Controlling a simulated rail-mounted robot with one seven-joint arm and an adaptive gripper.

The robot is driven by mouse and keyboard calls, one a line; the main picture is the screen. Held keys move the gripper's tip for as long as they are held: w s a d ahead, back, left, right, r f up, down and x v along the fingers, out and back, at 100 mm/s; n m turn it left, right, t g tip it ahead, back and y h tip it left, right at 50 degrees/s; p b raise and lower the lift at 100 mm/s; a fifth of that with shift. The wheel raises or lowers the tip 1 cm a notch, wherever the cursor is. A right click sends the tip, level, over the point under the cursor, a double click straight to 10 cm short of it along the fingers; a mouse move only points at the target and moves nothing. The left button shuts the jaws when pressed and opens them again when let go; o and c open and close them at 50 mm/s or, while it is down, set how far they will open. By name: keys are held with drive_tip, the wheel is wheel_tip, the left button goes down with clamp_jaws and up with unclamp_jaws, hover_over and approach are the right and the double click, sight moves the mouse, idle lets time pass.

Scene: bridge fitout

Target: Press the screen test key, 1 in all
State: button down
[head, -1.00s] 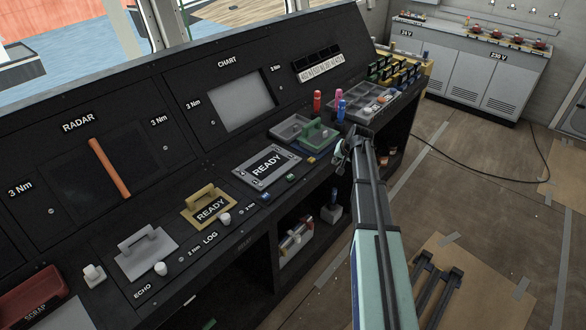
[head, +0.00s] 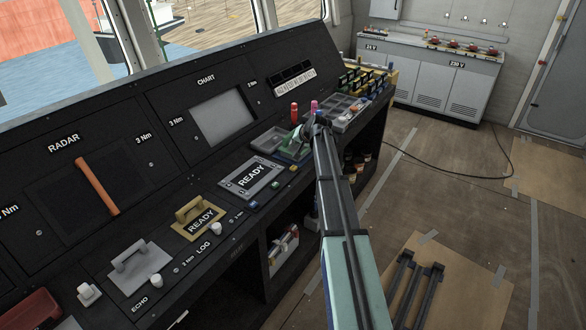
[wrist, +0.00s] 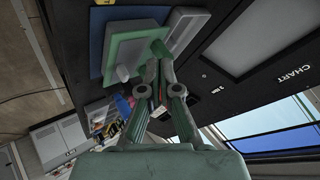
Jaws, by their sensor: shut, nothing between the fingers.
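My gripper (head: 312,128) is shut and empty over the right part of the console, close by the green plate with a handle (head: 290,150). In the wrist view my gripper (wrist: 160,62) has its fingers together, overlapping the green plate (wrist: 133,42); I cannot tell whether they touch it. Small keys line the console's front edge: a blue key (head: 253,205), a green key (head: 277,183) and a yellow key (head: 292,169). No readable label marks any of them as the screen test key. The chart screen (head: 222,117) is blank grey.
A grey READY plate (head: 272,165) and a tan READY plate (head: 183,228) with a handle lie left of my gripper. Red and pink upright pieces (head: 294,112) stand behind it. A row of coloured breakers (head: 365,78) is farther right.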

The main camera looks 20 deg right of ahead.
sight(294, 167)
drive_tip(key=shift+f+b, duration=1.75)
drive_tip(key=shift+f, duration=2.65)
drive_tip(key=shift+f+b, duration=0.4)
drive_tip(key=shift+f, duration=0.05)
drive_tip(key=shift+f+b, duration=0.35)
drive_tip(key=shift+f, duration=0.15)
drive_tip(key=shift+r, duration=0.15)
drive_tip(key=shift+r+p, duration=0.3)
drive_tip(key=shift+r, duration=0.5)
drive_tip(key=shift+r+p, duration=0.9)
drive_tip(key=shift+r, duration=1.6)
